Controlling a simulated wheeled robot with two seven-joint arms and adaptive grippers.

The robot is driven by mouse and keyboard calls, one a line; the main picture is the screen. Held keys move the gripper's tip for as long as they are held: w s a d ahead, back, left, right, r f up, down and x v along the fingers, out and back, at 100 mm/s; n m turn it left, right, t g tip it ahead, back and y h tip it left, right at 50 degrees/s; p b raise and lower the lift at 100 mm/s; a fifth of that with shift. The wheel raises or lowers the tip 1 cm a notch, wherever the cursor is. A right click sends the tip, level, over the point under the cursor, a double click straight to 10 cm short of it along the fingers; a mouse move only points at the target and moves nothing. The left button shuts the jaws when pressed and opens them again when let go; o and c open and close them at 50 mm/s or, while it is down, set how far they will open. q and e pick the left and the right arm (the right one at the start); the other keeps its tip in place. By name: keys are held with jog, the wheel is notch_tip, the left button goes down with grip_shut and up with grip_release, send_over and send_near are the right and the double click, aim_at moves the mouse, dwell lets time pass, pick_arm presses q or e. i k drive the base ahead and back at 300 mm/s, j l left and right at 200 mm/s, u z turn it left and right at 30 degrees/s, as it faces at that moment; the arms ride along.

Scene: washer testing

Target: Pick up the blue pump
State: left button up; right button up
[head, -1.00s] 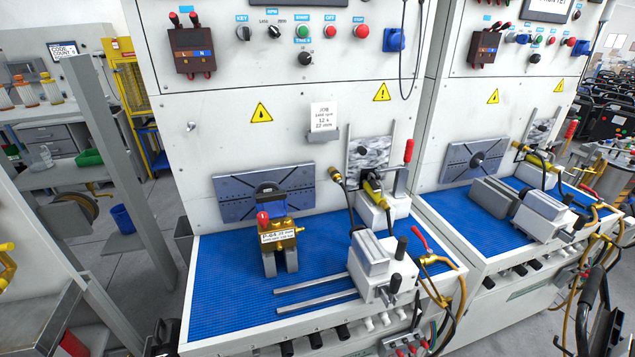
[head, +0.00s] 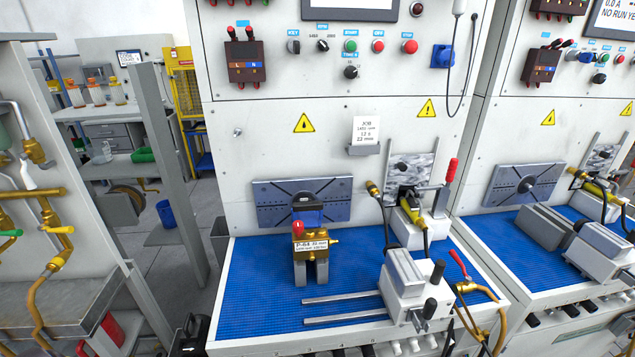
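A pump (head: 309,243) stands on the blue mat of the middle bench. It has a brass body, a red knob on top and a white label reading P-04. A dark and blue part (head: 307,213) shows right behind its top; I cannot tell whether it belongs to the same pump. The pump rests upright on two grey blocks (head: 311,272). No wholly blue pump shows clearly. Neither of my grippers is in view.
A grey clamp fixture (head: 408,285) with two rails (head: 343,309) stands right of the pump. A slotted plate (head: 268,205) is behind it. The blue mat (head: 250,290) is bare left of the pump. A grey post (head: 170,170) stands at left, and a second bench (head: 545,232) at right.

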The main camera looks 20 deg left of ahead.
aim_at(315, 242)
jog(key=i+l+u, duration=0.2)
jog(key=l, duration=0.25)
jog(key=i+l+u, duration=0.2)
jog(key=l, duration=0.3)
jog(key=l+u, duration=0.2)
jog(key=l, duration=0.25)
